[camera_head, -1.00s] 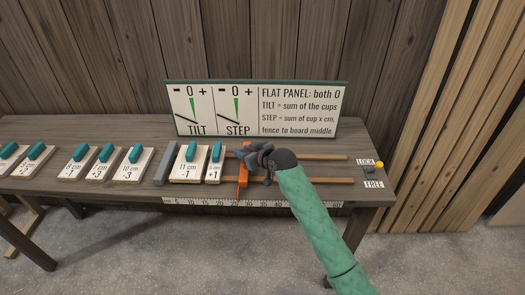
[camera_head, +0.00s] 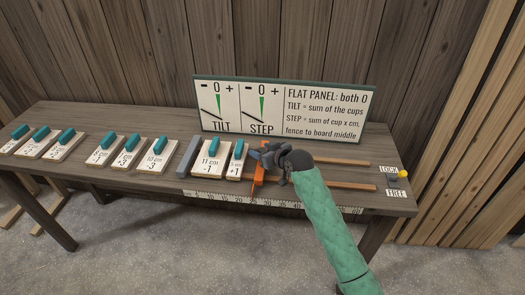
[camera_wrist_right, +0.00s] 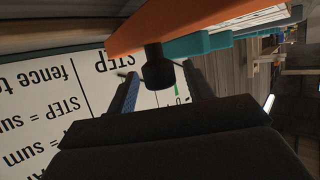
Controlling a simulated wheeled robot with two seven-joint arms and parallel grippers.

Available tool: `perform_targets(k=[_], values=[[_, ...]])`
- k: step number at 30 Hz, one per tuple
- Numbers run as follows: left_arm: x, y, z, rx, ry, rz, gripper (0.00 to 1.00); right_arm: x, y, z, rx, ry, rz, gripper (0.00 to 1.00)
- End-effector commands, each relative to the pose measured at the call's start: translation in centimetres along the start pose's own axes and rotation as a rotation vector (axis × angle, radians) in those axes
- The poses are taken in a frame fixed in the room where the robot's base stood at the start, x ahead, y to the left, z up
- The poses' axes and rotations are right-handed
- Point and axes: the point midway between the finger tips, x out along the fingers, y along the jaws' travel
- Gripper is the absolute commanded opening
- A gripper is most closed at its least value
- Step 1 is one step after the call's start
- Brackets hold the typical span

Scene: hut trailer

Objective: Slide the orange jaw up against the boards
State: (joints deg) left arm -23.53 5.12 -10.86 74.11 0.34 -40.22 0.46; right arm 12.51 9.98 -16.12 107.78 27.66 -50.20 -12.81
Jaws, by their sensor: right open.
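The orange jaw (camera_head: 258,178) stands across the wooden rails just right of the boards. To its left are the wide board (camera_head: 211,168), marked 11 cm -1, and a narrow board (camera_head: 236,168). At most a thin gap shows between jaw and narrow board; I cannot tell if they touch. My right gripper (camera_head: 264,154) is open at the jaw's far part and hides some of it. In the right wrist view, the orange jaw (camera_wrist_right: 180,22) crosses the top, and its dark knob (camera_wrist_right: 158,72) sits between my open fingers. My left gripper is out of view.
A grey fence (camera_head: 186,157) borders the boards' left side. More boards (camera_head: 104,152) with teal handles lie farther left. A sign (camera_head: 283,107) with TILT and STEP dials stands behind. A yellow-tipped lever (camera_head: 403,174) is near LOCK. The rails (camera_head: 338,182) right of the gripper are clear.

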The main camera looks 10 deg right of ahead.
Motion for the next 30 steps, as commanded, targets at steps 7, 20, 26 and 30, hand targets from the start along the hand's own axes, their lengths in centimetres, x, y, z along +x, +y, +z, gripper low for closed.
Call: perform_targets(k=[7, 20, 26, 30], values=[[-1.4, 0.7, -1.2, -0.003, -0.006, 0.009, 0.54, -2.1, 0.0, 0.3, -0.002, 0.001, 0.001, 0.51], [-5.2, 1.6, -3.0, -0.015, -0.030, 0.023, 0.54, -7.3, 0.1, 0.1, -0.001, 0.000, 0.001, 0.51], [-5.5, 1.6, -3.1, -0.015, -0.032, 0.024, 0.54, -7.7, 0.1, 0.0, 0.000, -0.001, 0.001, 0.51], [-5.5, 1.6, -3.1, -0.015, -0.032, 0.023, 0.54, -7.7, 0.1, 0.0, 0.000, 0.000, 0.000, 0.52]])
